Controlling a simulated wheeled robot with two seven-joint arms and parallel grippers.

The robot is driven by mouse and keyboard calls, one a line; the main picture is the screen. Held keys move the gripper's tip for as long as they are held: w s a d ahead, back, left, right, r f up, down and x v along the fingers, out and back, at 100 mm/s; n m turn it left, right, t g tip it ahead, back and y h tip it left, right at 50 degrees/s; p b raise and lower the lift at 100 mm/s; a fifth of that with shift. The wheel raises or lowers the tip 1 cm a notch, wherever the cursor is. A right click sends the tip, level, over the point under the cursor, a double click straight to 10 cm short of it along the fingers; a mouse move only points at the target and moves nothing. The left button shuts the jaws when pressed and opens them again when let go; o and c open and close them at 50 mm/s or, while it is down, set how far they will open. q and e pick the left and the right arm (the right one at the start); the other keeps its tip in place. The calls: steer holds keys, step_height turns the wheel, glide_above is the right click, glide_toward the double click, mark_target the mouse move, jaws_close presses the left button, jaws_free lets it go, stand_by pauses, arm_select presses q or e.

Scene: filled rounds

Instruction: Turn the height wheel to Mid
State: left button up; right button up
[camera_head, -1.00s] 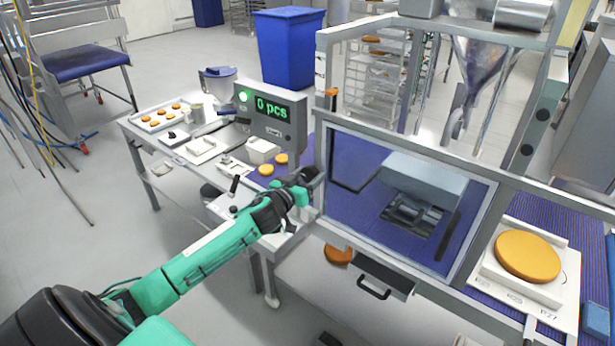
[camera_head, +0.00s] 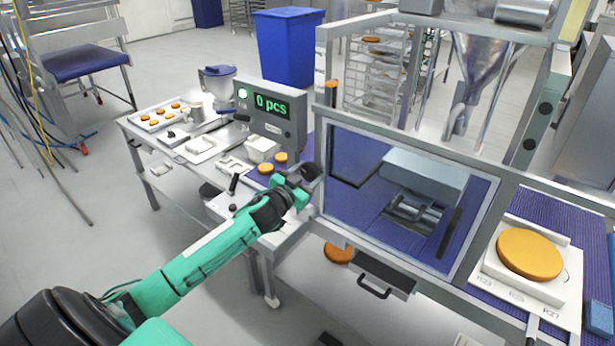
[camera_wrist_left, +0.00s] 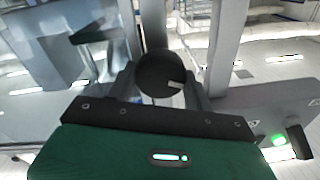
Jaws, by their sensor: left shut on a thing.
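The height wheel (camera_wrist_left: 160,72) is a round black knob with a small pale mark near its lower right edge in the left wrist view. It is on the left post of the guarded machine; in the head view it shows as a dark disc (camera_head: 313,170), partly covered by the hand. My left gripper (camera_head: 304,182) is shut on the wheel, with one finger on each side of it in the left wrist view (camera_wrist_left: 163,88). I cannot read any height label or tell which setting the mark faces. My right gripper is out of view.
The clear guard panel (camera_head: 400,200) and its metal frame stand just right of the hand. A display (camera_head: 270,115) reading "0 pcs" stands behind it. A side table (camera_head: 215,205) with trays and a small black lever is to the left. A drawer (camera_head: 375,280) is below.

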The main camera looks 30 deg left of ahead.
arm_select(q)
steer(key=m+b, duration=0.1)
steer(key=m, duration=0.5)
steer(key=shift+f+m+h, duration=0.1)
steer(key=shift+m+h, duration=0.2)
steer(key=shift+m, duration=0.1)
steer(key=m+b, duration=0.1)
steer(key=m, duration=0.2)
steer(key=shift+m+b, duration=0.35)
steer(key=shift+m, duration=1.35)
steer(key=shift+h, duration=0.3)
steer(key=o, duration=1)
steer(key=shift+c, duration=0.2)
steer(key=shift+f, duration=0.1)
